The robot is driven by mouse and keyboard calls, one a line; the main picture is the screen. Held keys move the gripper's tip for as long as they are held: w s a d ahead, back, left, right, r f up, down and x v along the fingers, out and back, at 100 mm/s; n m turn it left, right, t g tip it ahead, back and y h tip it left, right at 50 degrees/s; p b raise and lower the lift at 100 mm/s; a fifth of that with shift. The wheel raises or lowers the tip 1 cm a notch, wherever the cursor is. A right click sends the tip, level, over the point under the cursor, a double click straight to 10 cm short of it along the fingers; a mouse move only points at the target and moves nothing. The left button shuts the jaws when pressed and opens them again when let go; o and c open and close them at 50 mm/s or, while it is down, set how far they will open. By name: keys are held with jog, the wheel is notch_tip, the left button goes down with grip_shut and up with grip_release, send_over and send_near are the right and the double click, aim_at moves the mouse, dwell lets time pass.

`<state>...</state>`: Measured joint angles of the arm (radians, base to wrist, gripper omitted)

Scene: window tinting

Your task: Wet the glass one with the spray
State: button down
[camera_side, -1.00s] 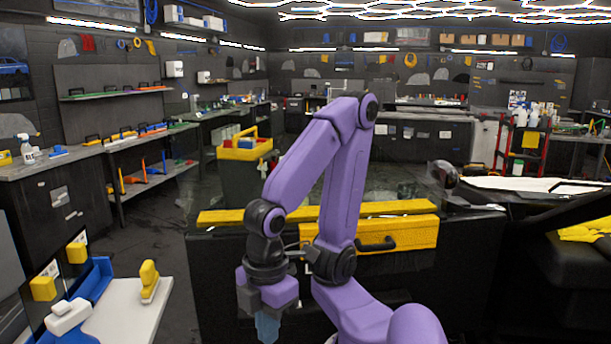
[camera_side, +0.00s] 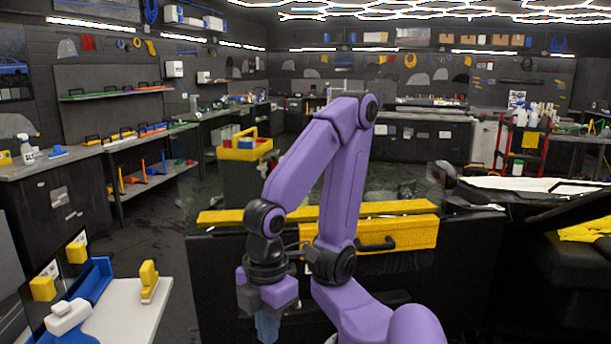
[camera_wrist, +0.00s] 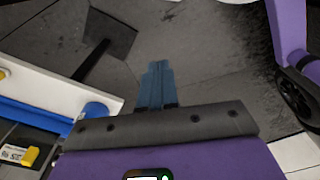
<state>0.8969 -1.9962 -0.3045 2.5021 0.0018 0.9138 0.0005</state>
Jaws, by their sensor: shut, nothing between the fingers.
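My gripper (camera_side: 267,328) points down at the bottom of the side view, with its blue fingers together and nothing between them. In the wrist view its fingers (camera_wrist: 157,75) are over bare grey floor. A dark glass pane (camera_side: 50,280) leans upright in a blue holder (camera_side: 97,285) at the lower left of the side view, apart from my gripper. I cannot tell whether this is glass one. A white spray bottle (camera_side: 27,148) stands on the far left bench; I cannot tell whether it is the task's spray.
Floor is free between the table and my gripper.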

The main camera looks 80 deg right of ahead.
jog(key=shift+w, duration=0.1)
dwell(0.7)
notch_tip(320, 180, up, 15)
jog(key=m+t+y, duration=0.1)
jog(key=t+y, duration=0.1)
jog(key=t, duration=0.7)
send_over(65, 306)
jog(key=shift+r, duration=0.1)
jog(key=shift+h, duration=0.3)
jog(key=shift+f, duration=4.4)
jog(key=shift+f, duration=0.2)
jog(key=shift+f, duration=0.25)
